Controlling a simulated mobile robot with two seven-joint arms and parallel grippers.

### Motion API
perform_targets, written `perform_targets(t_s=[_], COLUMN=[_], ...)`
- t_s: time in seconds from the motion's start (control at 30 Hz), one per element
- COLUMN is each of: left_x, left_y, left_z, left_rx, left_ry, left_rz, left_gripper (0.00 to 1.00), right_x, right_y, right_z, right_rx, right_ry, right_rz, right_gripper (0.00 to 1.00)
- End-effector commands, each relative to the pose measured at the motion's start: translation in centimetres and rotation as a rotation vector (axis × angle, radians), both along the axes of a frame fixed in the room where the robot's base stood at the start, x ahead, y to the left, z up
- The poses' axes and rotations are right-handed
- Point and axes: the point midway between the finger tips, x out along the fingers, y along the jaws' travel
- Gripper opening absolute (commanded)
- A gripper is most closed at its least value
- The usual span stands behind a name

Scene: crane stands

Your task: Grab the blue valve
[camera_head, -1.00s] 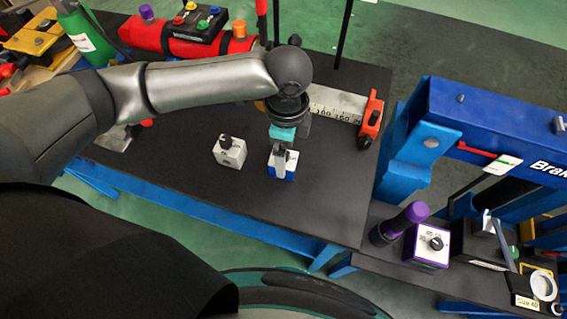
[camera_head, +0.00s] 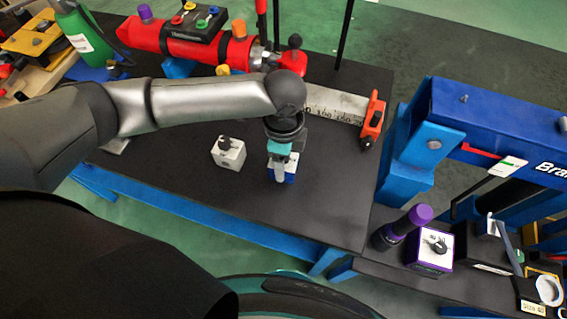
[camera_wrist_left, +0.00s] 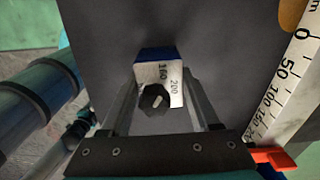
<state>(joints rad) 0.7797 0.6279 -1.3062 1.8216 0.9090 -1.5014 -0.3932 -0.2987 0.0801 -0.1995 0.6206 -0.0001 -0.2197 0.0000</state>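The blue valve is a small box (camera_head: 291,177) with blue sides and a white scaled face, standing on the dark tabletop in the head view. In the left wrist view the valve (camera_wrist_left: 173,82) shows a black knob on its white face. My left gripper (camera_head: 279,170) points down at the valve and hides part of it. In the left wrist view its two fingers (camera_wrist_left: 160,82) are spread, one on each side of the valve. A firm touch between fingers and box cannot be made out. My right gripper is not in view.
A white valve box (camera_head: 228,153) with a black knob stands just left. A ruler bar (camera_head: 337,105) with an orange end clamp (camera_head: 372,120) lies behind. A red cylinder (camera_head: 190,44) lies farther back. A purple valve (camera_head: 428,251) stands at the lower right. The table front is clear.

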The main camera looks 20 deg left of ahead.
Motion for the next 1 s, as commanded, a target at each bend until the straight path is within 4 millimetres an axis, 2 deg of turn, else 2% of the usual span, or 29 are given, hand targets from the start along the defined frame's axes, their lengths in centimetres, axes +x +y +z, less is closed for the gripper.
perform_targets(t_s=[0.07,0.53,1.0], left_x=[-0.01,-0.03,0.09], left_y=[-0.01,-0.01,-0.08], left_z=[0.01,0.01,0.15], left_rx=[0.000,0.000,-0.003], left_ry=[0.001,0.001,-0.002], left_rz=[0.000,0.000,0.000], left_gripper=[0.51,0.00,0.00], right_x=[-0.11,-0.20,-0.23], right_y=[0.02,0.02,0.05], right_z=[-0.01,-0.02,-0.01], right_rx=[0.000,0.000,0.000], right_ry=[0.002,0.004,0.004], right_rz=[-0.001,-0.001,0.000], right_gripper=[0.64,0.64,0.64])
